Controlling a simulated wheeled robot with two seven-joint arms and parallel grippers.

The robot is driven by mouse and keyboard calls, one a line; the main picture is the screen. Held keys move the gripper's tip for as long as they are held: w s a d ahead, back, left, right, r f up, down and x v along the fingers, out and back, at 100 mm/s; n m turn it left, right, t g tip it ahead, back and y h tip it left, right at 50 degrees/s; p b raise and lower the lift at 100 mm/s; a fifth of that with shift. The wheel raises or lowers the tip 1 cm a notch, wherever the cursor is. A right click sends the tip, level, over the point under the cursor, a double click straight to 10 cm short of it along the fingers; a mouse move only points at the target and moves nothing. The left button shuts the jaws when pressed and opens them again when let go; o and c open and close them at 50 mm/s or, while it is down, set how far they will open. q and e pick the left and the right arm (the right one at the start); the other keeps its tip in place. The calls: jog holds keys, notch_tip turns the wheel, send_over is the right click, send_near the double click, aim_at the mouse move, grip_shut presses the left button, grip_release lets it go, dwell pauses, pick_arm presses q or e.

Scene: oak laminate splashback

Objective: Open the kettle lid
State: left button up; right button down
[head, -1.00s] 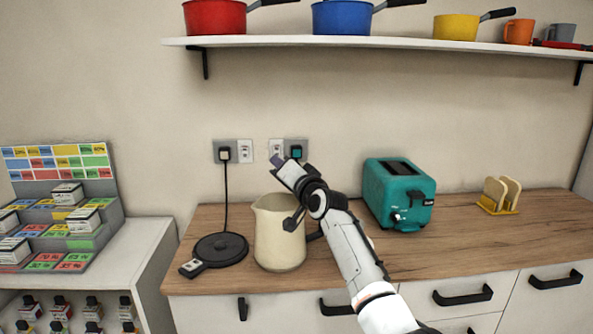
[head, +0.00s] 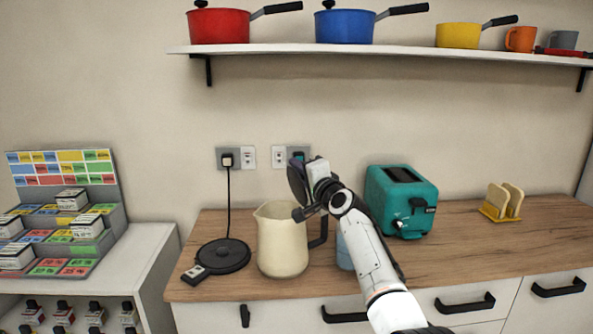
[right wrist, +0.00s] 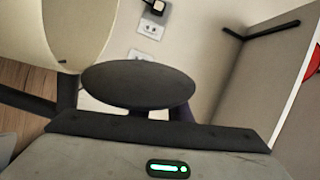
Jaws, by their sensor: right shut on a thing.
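The cream kettle (head: 282,240) stands upright on the wooden counter, its spout to the left and dark handle (head: 319,230) to the right. Its body also shows at the upper left of the right wrist view (right wrist: 80,28). The dark round lid (head: 295,184) stands steeply tilted above the kettle's right rim. The lid fills the middle of the right wrist view (right wrist: 138,86). My right gripper (head: 308,182) is shut on the lid from its right side. The gripper partly hides where lid and kettle meet, so I cannot tell whether they touch. My left gripper is out of view.
The black power base (head: 223,256) lies left of the kettle, corded to a wall socket. A light-blue object (head: 344,252) is partly hidden behind my right arm. A teal toaster (head: 400,202) and toast rack (head: 502,202) stand right. A shelf (head: 380,47) with pans runs above.

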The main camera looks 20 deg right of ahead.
aim_at(302, 188)
jog(key=c, duration=1.6)
grip_release()
jog(key=shift+c, duration=0.2)
jog(key=shift+s, duration=0.15)
jog(key=s+d+p, duration=0.1)
jog(key=s, duration=0.9)
jog(key=shift+d, duration=0.15)
